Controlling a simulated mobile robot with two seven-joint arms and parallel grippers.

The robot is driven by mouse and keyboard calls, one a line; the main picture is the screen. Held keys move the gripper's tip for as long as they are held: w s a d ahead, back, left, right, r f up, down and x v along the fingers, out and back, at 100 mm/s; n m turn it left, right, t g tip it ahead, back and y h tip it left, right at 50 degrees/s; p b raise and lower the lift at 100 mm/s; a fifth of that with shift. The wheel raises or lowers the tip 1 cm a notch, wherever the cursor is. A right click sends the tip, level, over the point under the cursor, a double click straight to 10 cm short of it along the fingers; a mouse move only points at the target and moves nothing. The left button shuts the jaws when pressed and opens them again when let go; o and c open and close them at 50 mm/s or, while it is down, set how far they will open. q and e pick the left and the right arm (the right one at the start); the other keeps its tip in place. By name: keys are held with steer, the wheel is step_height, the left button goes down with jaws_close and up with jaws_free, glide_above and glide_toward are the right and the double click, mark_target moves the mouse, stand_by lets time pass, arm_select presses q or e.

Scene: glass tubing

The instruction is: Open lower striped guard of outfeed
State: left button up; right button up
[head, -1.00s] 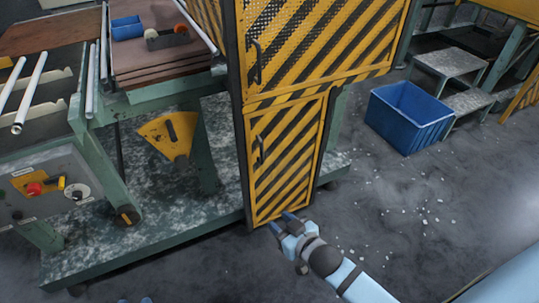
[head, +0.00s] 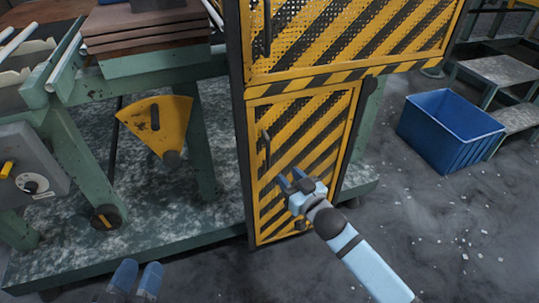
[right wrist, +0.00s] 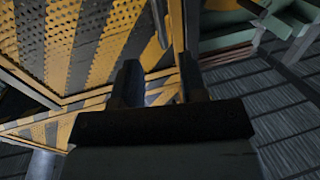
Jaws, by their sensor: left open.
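The lower striped guard (head: 328,120) is a yellow-and-black panel, shut flush in its dark frame below the upper guard. Its dark vertical handle (head: 265,149) is on the left side. My right gripper (head: 292,179) is open and empty in front of the lower guard, below and right of the handle, and hides part of the panel. In the right wrist view its two fingers (right wrist: 160,80) stand apart with striped yellow panelling (right wrist: 90,50) behind and to the left. My left gripper (head: 138,266) is open and empty at the bottom edge of the head view.
The upper striped guard (head: 350,35) has its own handle (head: 267,28). Left of the cabinet are a green machine frame (head: 200,150), a yellow fan-shaped plate (head: 155,125) and a control box (head: 28,165). A blue bin (head: 450,130) stands right. The floor between is clear apart from small fragments.

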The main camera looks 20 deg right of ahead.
mark_target(269, 155)
steer(key=b+x, duration=0.2)
steer(key=x, duration=0.8)
steer(key=shift+f, duration=0.15)
arm_select(q)
steer(key=shift+s+d+r+t+h+b, duration=0.1)
steer(key=shift+d+r+t+h+b, duration=0.3)
steer(key=shift+d+r+h, duration=0.45)
arm_select(e)
steer(key=shift+w+a, duration=0.2)
steer(key=shift+w, duration=0.45)
arm_select(q)
steer(key=shift+a+r, duration=0.1)
steer(key=shift+a, duration=0.1)
steer(key=shift+r, duration=0.1)
arm_select(e)
jaws_close()
